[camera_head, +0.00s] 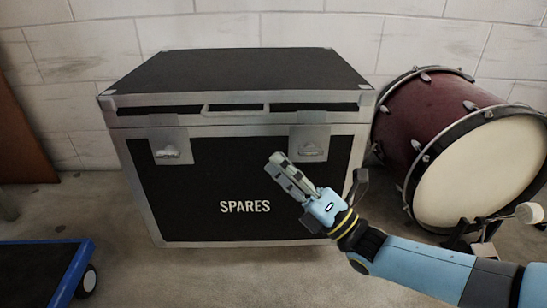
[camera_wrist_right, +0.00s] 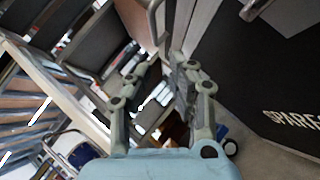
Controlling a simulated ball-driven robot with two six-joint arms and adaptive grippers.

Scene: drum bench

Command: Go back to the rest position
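My right gripper (camera_head: 283,170) is in front of the black case (camera_head: 190,205) lettered SPARES in the head view, and the arm comes in from the lower right. In the right wrist view the gripper (camera_wrist_right: 160,75) shows two fingers with a gap between them and nothing held. Its fingers point up and left in the head view, below the case's right latch (camera_head: 310,143). I cannot tell the distance to the case front. The case lid (camera_head: 235,75) is down. My left gripper is not in view.
A dark red bass drum (camera_head: 430,120) with a pale head stands right of the case, with a pedal beater (camera_head: 529,212) before it. A blue-edged cart (camera_head: 72,272) is at lower left. A light block wall (camera_head: 250,25) stands behind. Floor in front of the case is clear.

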